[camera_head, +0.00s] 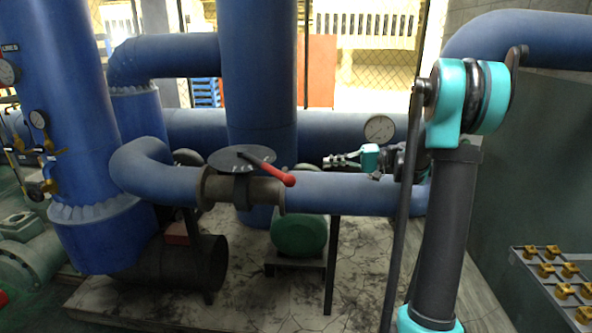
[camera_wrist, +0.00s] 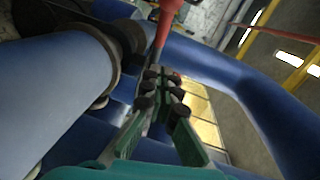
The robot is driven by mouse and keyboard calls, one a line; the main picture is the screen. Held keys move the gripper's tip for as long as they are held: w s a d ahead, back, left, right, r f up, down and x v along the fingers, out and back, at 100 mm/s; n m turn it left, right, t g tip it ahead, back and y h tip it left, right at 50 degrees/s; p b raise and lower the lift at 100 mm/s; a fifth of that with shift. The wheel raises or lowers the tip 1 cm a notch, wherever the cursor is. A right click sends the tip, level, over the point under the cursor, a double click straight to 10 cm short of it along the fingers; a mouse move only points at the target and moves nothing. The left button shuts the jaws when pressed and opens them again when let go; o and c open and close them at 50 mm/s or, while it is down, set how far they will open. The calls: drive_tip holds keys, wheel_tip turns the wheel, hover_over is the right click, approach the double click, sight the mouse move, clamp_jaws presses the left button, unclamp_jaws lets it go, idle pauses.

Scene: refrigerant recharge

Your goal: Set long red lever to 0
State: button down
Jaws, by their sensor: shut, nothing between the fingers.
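The long red lever (camera_head: 270,169) sits on a dark round plate (camera_head: 228,160) above the blue horizontal pipe. It points to the right and slightly toward the camera, ending in a rounded red knob. My gripper (camera_head: 328,161) is to the right of the knob, apart from it, above the pipe. Its fingers are shut and empty. In the wrist view the red lever (camera_wrist: 167,22) shows at the top, beyond my fingertips (camera_wrist: 160,90). Any marks on the plate are too small to read.
The blue pipe (camera_head: 350,194) runs below my gripper. A round gauge (camera_head: 379,129) stands behind, to the right. A thick vertical blue pipe (camera_head: 262,75) rises behind the plate. A tray with yellow fittings (camera_head: 565,291) is at the lower right.

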drive_tip(key=s+a+f, duration=0.2)
drive_tip(key=a, duration=1)
drive_tip(key=shift+s+a, duration=0.15)
drive_tip(key=shift+a, duration=0.25)
drive_tip(key=shift+f, duration=0.1)
drive_tip(key=s+a+m+t+h, duration=0.1)
drive_tip(key=s+a+m+t, duration=0.2)
drive_tip(key=a, duration=0.5)
drive_tip(key=s+a+m+t+h, duration=0.1)
drive_tip(key=s+a+m+t, duration=0.2)
drive_tip(key=s+a+t, duration=0.2)
drive_tip(key=s+a, duration=0.2)
drive_tip(key=a, duration=0.2)
drive_tip(key=shift+a+h, duration=0.3)
drive_tip(key=shift+h, duration=0.1)
